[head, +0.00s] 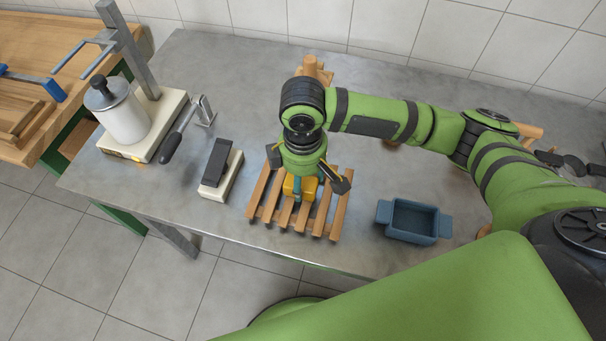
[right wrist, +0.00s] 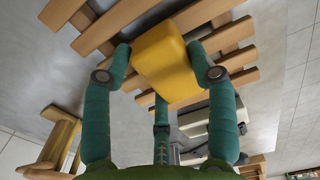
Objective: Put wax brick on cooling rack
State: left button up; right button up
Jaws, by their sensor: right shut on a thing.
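The wax brick (head: 299,187) is a yellow block at the wooden slatted cooling rack (head: 268,208) in the middle of the steel table. My right gripper (head: 300,188) reaches down over the rack with its fingers around the brick. In the right wrist view the teal fingers close on both sides of the wax brick (right wrist: 166,62), with the rack slats (right wrist: 120,22) behind it. I cannot tell whether the brick touches the slats. My left gripper is not in view.
A blue two-handled tub (head: 412,221) stands right of the rack. A black-topped white block (head: 218,170) lies to its left. A metal canister (head: 121,112) on a stand base is farther left. Table space between rack and tub is free.

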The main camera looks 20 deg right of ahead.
jog(key=o, duration=1.2)
jog(key=shift+f, duration=0.1)
notch_tip(320, 180, up, 12)
jog(key=shift+r, duration=0.2)
